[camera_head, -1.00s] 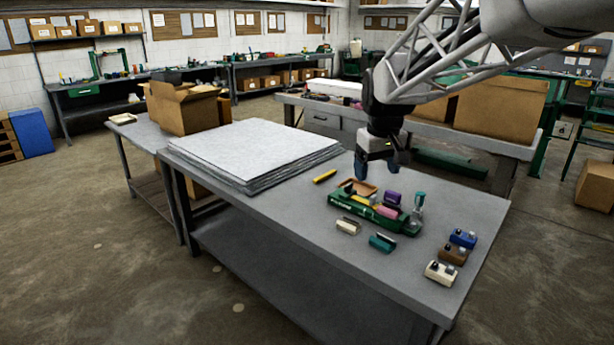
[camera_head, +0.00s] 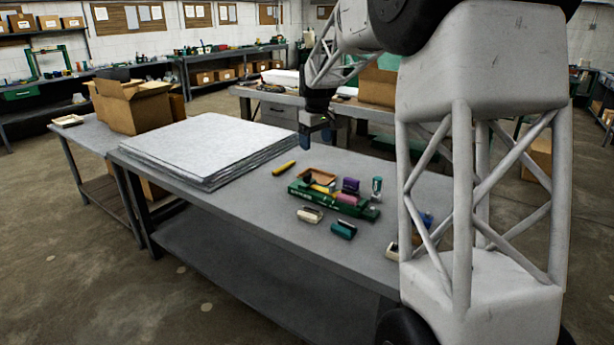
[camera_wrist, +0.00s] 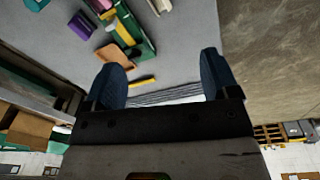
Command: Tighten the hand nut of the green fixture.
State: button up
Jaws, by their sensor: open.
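A small teal-green block with a dark top (camera_head: 343,230) lies near the front edge of the grey table; it is the closest match to the green fixture, but I cannot make out a hand nut on it. My gripper (camera_head: 318,140) is above the table, behind the tray and apart from everything. In the wrist view my gripper (camera_wrist: 162,82) is open with nothing between its two blue fingers; the green tray (camera_wrist: 147,48) shows beyond them.
A cream block (camera_head: 310,215) lies left of the teal one. A yellow marker (camera_head: 284,168) and a stack of grey sheets (camera_head: 200,150) lie further left. A teal-capped bottle (camera_head: 376,186) stands at the tray's right. My arm hides most of the table's right end.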

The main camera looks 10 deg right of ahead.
jog(key=w+f+n, duration=0.1)
jog(key=w+f, duration=0.5)
jog(key=w, duration=0.5)
jog(key=n, duration=0.2)
send_over(307, 175)
jog(key=shift+g, duration=0.4)
jog(key=f, duration=1)
jog(key=shift+w+d+f, duration=0.15)
jog(key=shift+w+f, duration=0.1)
jog(key=shift+f, duration=0.1)
jog(key=shift+f, duration=0.1)
jog(key=shift+f, duration=3.85)
jog(key=c, duration=0.9)
